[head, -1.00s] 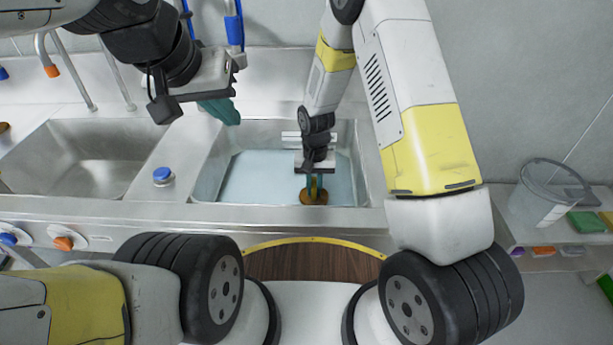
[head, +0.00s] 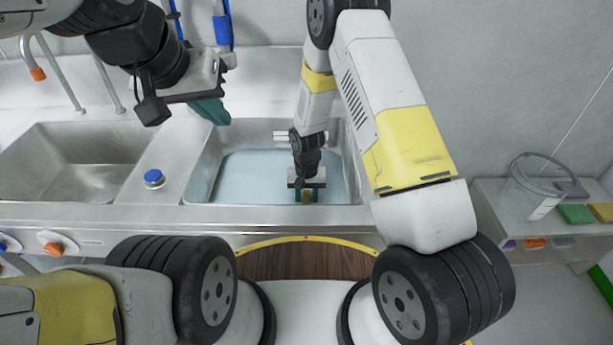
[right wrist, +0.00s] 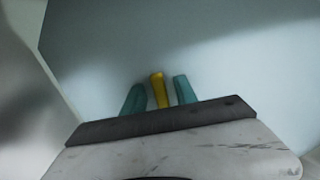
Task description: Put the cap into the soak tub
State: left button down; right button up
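The soak tub is the right basin (head: 205,165), holding pale bluish liquid. My right gripper (head: 306,196) is low inside it, near the front wall. Its teal fingers stand apart on either side of an upright yellow stem, which I take to be part of the cap (head: 307,197). In the right wrist view the yellow stem (right wrist: 158,88) stands between the fingertips (right wrist: 159,92), with a narrow gap on each side. The cap's wider brown base is hidden now. My left gripper (head: 211,110) hangs above the back left of the tub, its opening unclear.
An empty steel basin (head: 75,165) lies to the left. A small blue-topped item (head: 154,178) stands on the ledge between the basins. A clear bucket (head: 540,180) stands on a side shelf at right. Blue hoses (head: 222,30) hang at the back.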

jog(key=shift+r, duration=0.1)
notch_tip(320, 180, up, 12)
notch_tip(320, 180, up, 11)
jog(key=t+y, duration=0.1)
send_over(307, 196)
jog(key=s+d, duration=0.1)
jog(key=d, duration=0.3)
jog(key=s+d+r+t, duration=0.1)
jog(key=s+d+r, duration=0.2)
jog(key=r, duration=0.5)
jog(key=s+d+r+t, duration=0.2)
jog(key=s+d+r, duration=0.1)
jog(key=s+r, duration=0.3)
jog(key=s+d+r+t+y, duration=0.1)
jog(key=s+d+r, duration=0.3)
jog(key=s, duration=0.6)
notch_tip(307, 196, up, 2)
jog(key=shift+r+n+t, duration=0.15)
jog(key=shift+n+t, duration=0.15)
jog(key=shift+t, duration=0.3)
